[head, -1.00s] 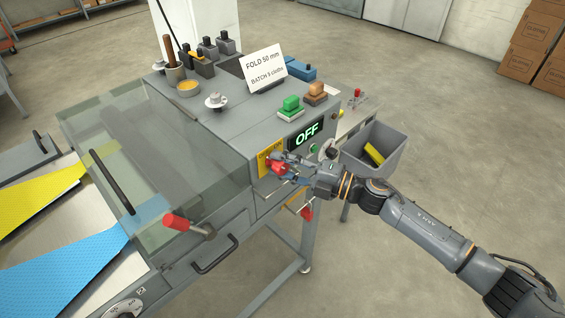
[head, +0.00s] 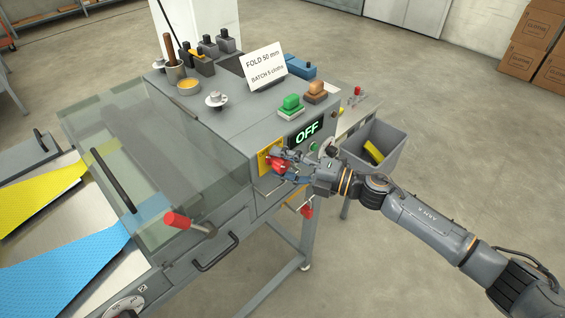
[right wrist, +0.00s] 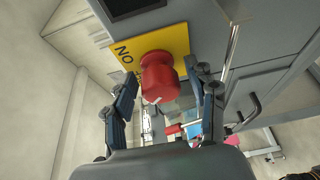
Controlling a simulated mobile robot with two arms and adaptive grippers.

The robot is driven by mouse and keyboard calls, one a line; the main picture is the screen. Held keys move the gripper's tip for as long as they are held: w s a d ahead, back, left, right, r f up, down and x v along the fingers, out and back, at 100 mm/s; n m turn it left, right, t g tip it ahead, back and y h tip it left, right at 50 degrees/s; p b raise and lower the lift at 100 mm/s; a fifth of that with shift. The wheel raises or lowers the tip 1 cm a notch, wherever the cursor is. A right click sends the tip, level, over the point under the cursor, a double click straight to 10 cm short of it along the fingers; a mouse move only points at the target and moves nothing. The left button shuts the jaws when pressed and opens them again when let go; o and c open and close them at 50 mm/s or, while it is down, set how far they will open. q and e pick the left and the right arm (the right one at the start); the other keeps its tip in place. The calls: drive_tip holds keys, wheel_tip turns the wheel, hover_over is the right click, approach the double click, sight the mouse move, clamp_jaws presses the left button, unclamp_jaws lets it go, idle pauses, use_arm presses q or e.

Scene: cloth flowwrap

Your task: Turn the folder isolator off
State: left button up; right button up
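The folder isolator is a red knob (head: 279,165) on a yellow plate (head: 263,160) on the front of the grey folder machine. In the right wrist view the red knob (right wrist: 160,78) sits between the fingertips, with the yellow plate (right wrist: 184,38) behind it. My right gripper (head: 286,164) is at the knob, one finger on each side. In the right wrist view the fingers (right wrist: 163,75) look open, with a small gap at the knob's left; contact on the right is unclear. A lit display (head: 306,132) above the plate reads OFF. My left gripper is out of view.
A red-ended lever (head: 178,220) and a clear guard (head: 140,150) are left of the knob. A red item (head: 307,210) hangs below the panel. A grey bin (head: 378,150) stands at right. A fold sign (head: 264,66) and stamps stand on top.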

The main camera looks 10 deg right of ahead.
drive_tip(key=shift+s+d, duration=0.1)
drive_tip(key=shift+d, duration=0.15)
drive_tip(key=v, duration=1.1)
drive_tip(key=shift+d, duration=0.25)
drive_tip(key=shift+s, duration=0.1)
